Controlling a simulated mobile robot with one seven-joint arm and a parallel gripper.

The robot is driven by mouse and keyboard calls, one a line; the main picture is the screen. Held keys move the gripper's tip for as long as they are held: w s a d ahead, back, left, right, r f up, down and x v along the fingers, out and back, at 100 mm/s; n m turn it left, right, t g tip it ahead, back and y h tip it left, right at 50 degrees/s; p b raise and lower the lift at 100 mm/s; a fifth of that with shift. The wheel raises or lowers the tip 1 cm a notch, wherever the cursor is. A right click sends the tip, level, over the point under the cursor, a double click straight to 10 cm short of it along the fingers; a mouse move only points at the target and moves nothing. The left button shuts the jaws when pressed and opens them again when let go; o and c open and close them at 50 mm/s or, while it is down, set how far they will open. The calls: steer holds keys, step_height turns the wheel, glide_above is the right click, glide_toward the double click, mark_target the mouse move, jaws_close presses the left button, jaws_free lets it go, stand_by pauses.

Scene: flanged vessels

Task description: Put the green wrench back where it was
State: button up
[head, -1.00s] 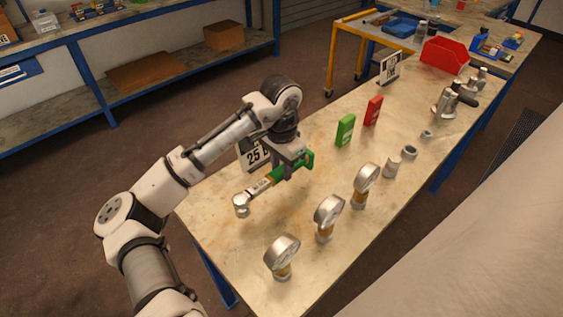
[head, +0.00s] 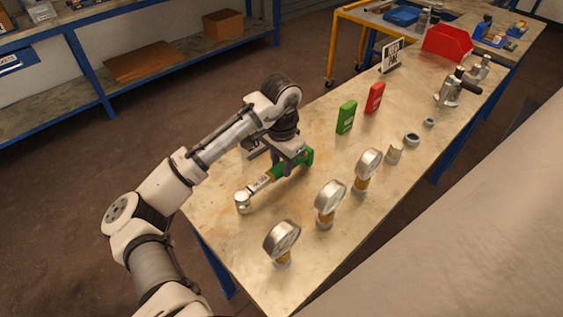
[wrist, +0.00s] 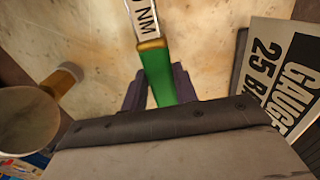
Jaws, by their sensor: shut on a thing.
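The green wrench (head: 277,172) has a green handle, a pale labelled shaft and a silver ring head at the left end. My gripper (head: 289,170) is shut on its green handle. In the wrist view the green handle (wrist: 165,80) sits between the dark fingers of my gripper (wrist: 160,92), with the shaft leading up out of the picture. The wrench lies roughly level, low over the near-left part of the table (head: 225,225); I cannot tell whether it touches the top.
Three round gauges (head: 330,198) stand along the table's front side. A "GAUGE 25" sign (wrist: 277,75) is close beside my gripper. A green block (head: 346,116) and a red block (head: 375,97) stand farther back. Rings and silver fittings (head: 455,88) are farther right.

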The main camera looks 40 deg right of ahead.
steer(key=shift+f, duration=0.4)
steer(key=o, duration=1.1)
steer(key=shift+o, duration=0.2)
